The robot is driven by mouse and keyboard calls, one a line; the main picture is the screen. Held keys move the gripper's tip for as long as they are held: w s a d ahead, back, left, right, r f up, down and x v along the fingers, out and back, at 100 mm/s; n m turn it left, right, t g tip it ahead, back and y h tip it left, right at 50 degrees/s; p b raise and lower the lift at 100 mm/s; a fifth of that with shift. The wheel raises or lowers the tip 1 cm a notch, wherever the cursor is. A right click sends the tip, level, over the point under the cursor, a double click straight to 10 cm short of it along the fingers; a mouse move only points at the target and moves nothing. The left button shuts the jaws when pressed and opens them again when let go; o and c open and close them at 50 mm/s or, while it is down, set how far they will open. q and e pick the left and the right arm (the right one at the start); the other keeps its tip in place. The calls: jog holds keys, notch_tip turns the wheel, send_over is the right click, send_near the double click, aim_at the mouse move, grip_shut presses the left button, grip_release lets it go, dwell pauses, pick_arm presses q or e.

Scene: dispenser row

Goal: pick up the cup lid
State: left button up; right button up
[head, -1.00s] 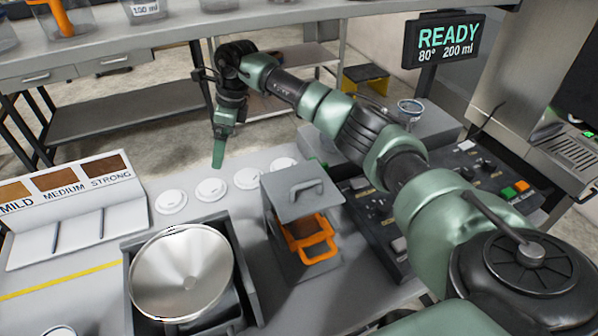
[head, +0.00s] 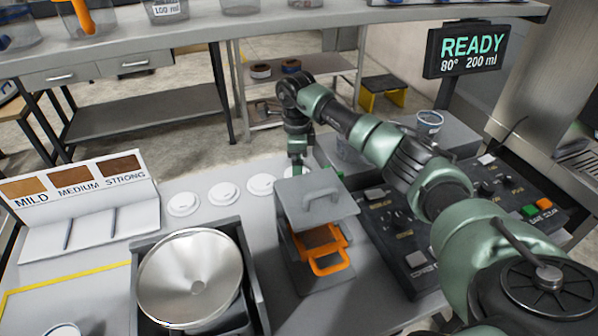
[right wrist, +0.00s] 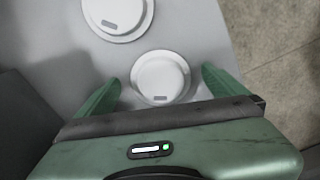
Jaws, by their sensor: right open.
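Several white round cup lids lie in a row on the grey counter. In the head view the leftmost lid (head: 183,204), a second lid (head: 223,194) and a third lid (head: 262,184) show clearly. The right-end lid (right wrist: 160,76) sits between the green fingers of my right gripper (right wrist: 160,80) in the right wrist view, with a gap on either side. A neighbouring lid (right wrist: 117,14) lies beyond it. In the head view my right gripper (head: 298,168) points down over the right end of the row, its tips partly hidden behind the grey-lidded box. My left gripper is out of view.
The grey-lidded box (head: 315,203) with an orange handle stands just in front of the right-end lid. A metal funnel bowl (head: 190,275) is at front left. A button panel (head: 405,245) lies to the right, and a strength sign (head: 80,185) at left.

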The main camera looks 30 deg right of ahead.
jog(key=c, duration=1.4)
notch_tip(320, 180, up, 10)
jog(key=shift+b, duration=1.05)
